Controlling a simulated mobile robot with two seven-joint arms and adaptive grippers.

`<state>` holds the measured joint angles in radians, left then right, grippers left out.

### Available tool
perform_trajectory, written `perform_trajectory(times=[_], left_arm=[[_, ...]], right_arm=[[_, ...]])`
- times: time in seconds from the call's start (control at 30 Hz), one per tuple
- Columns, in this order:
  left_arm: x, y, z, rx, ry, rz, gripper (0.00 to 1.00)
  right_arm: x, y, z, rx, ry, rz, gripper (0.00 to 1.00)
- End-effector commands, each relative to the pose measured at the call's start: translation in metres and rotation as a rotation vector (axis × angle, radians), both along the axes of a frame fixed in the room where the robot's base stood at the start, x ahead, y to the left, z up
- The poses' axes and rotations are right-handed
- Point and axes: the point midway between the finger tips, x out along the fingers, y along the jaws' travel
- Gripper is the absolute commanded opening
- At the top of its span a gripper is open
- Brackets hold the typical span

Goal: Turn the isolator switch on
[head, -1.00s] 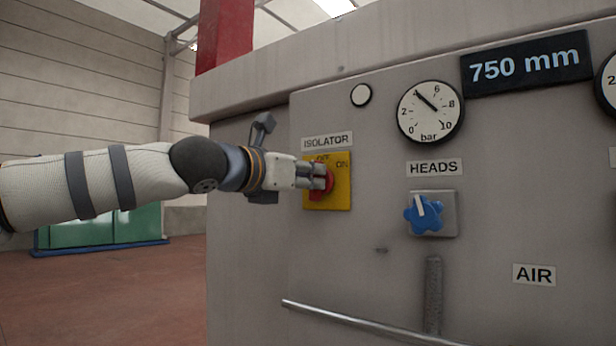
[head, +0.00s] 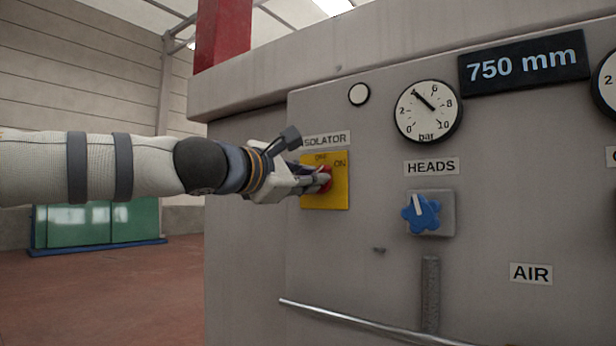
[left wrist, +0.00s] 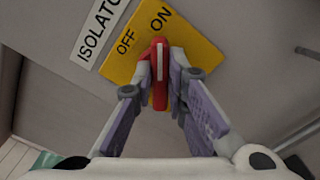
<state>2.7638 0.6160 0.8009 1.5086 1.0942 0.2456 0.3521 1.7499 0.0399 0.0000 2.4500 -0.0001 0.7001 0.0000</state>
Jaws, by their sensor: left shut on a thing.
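The isolator switch is a red handle (left wrist: 160,63) on a yellow plate (head: 338,193) marked OFF and ON, on the grey machine panel. In the head view the red handle (head: 326,180) is partly hidden by my left gripper (head: 322,180). In the left wrist view that gripper (left wrist: 169,77) is shut on the handle, one finger on each side. The handle's white mark points up in that view, roughly toward the word ON. The ISOLATOR label (head: 327,140) is above the plate. My right gripper is not in view.
Right of the switch are the blue HEADS knob (head: 424,213) and a bar gauge (head: 428,111). A metal rail (head: 360,322) runs low across the panel.

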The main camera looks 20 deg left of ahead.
Motion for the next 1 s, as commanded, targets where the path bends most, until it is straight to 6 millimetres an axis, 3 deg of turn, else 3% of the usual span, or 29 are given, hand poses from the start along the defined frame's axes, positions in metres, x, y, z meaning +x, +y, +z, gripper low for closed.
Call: perform_trajectory(times=[0.37, 0.87, 0.9, 1.0], left_arm=[[0.0000, -0.0004, -0.0011, 0.126, -0.045, 0.001, 0.00], [0.0000, -0.0004, -0.0012, 0.145, -0.052, 0.001, 0.00], [0.0000, -0.0004, -0.0013, 0.145, -0.052, 0.001, 0.15], [0.0000, -0.0004, -0.0012, 0.144, -0.052, 0.001, 0.33]], right_arm=[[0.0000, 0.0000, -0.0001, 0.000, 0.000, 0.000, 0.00], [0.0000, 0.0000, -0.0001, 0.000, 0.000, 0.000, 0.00], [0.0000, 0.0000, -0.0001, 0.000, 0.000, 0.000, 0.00], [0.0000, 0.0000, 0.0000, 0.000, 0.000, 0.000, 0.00]])
